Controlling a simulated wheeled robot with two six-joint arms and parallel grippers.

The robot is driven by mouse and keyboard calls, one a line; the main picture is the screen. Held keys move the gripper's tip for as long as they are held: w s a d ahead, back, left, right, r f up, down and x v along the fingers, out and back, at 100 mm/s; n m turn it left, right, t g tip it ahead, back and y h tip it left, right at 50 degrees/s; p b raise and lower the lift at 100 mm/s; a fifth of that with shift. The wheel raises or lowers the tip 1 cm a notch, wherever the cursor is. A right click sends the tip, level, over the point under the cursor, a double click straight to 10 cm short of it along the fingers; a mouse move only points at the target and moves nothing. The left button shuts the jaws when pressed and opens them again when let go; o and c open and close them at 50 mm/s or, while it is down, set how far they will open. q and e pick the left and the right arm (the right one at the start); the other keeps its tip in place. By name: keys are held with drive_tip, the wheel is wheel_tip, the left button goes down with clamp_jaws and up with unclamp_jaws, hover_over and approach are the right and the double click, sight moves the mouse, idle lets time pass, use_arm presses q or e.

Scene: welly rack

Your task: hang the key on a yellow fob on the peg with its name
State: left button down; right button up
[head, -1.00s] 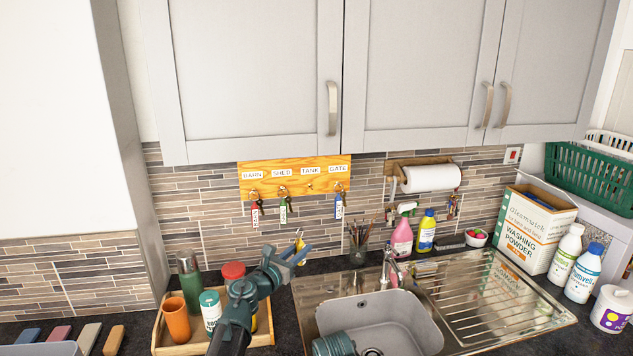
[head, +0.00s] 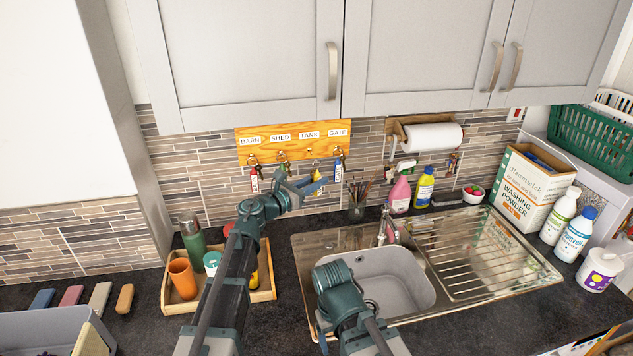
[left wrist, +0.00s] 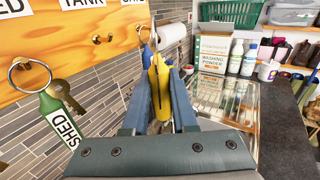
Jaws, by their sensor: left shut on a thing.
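My left gripper (head: 306,186) is shut on the yellow fob (head: 318,176), just in front of and below the wooden key rack (head: 257,153). In the left wrist view the yellow fob (left wrist: 158,85) stands upright between the fingers. The rack is labelled BARN, SHED, TANK and GATE. The TANK peg (head: 309,151) is bare; it also shows in the left wrist view (left wrist: 102,39), left of the held fob. Keys hang on the other pegs: red fob on BARN, green fob (left wrist: 58,118) on SHED, blue fob on GATE, partly hidden. My right gripper is not visible, only its arm.
Below are a wooden tray (head: 262,292) with bottles and an orange cup, a pot of brushes (head: 356,210), and the sink (head: 410,290) with its tap. A paper towel holder (head: 432,137) is right of the rack. Cabinets overhang above.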

use_arm(q)
drive_tip(key=w+a+f+b, duration=0.1)
drive_tip(key=w, duration=0.7)
drive_tip(key=shift+a+f, duration=0.25)
drive_tip(key=shift+a, duration=0.05)
idle(0.6)
idle(0.5)
drive_tip(key=c, duration=0.6)
unclamp_jaws()
drive_tip(key=v, duration=1.4)
drive_tip(key=shift+w, duration=0.1)
